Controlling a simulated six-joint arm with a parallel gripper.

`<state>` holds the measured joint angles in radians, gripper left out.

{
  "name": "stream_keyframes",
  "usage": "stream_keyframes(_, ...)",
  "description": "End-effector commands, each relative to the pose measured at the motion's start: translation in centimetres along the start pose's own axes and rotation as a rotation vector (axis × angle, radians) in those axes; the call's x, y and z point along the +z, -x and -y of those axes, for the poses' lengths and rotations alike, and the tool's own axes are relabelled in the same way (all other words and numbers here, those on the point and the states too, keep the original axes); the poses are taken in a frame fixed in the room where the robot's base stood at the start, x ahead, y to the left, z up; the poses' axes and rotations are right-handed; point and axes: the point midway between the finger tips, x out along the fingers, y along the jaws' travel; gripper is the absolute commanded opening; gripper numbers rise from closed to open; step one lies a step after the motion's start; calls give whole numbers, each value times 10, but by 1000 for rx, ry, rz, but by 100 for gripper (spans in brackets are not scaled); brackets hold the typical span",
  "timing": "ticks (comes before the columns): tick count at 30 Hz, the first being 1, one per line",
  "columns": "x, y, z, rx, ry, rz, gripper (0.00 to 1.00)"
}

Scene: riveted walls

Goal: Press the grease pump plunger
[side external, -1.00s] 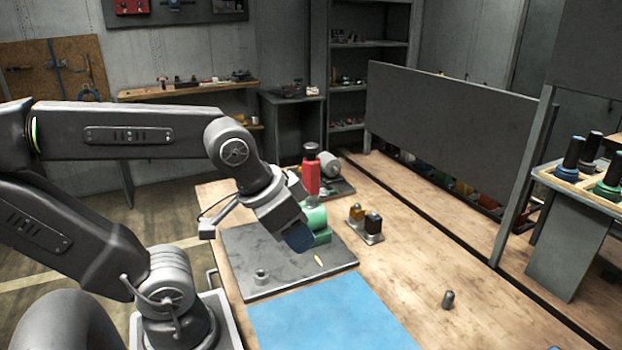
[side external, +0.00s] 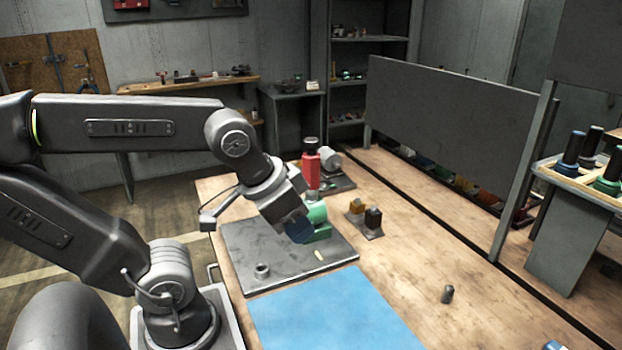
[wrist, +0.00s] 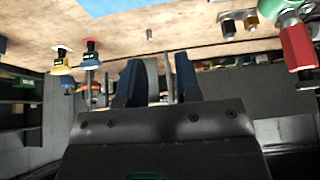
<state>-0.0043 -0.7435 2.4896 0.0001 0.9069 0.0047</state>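A red cylinder with a black top (side external: 311,168) stands upright behind a green rounded body (side external: 318,216) at the back of the bench. I take the red one to be the grease pump, but cannot tell for sure. In the wrist view, which looks upside down, a red cylinder (wrist: 298,45) shows at the right edge beside green metal. My gripper (side external: 300,230) hangs tilted in front of the green body, clear of the red cylinder. In the wrist view its blue fingers (wrist: 160,78) stand apart, with a grey strip between them that I cannot identify.
A dark plate (side external: 250,275) with a small ring and a pale peg lies below my gripper. A blue mat (side external: 335,312) is in front. Small amber and black blocks (side external: 365,218) stand right. A grey panel (side external: 445,125) borders the bench. The wood at right is mostly free.

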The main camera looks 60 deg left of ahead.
Motion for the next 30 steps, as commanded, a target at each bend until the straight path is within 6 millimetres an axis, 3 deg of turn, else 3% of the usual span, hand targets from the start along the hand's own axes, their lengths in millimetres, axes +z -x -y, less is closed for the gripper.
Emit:
stream_keyframes(5, -30, 13, 13, -24, 1, 37, 14)
stream_keyframes(9, -71, 30, 34, -51, -4, 100, 0)
stream_keyframes(21, -172, 66, 128, -75, -10, 295, 0)
stream_keyframes(30, -211, 80, 212, -40, -3, 422, 0)
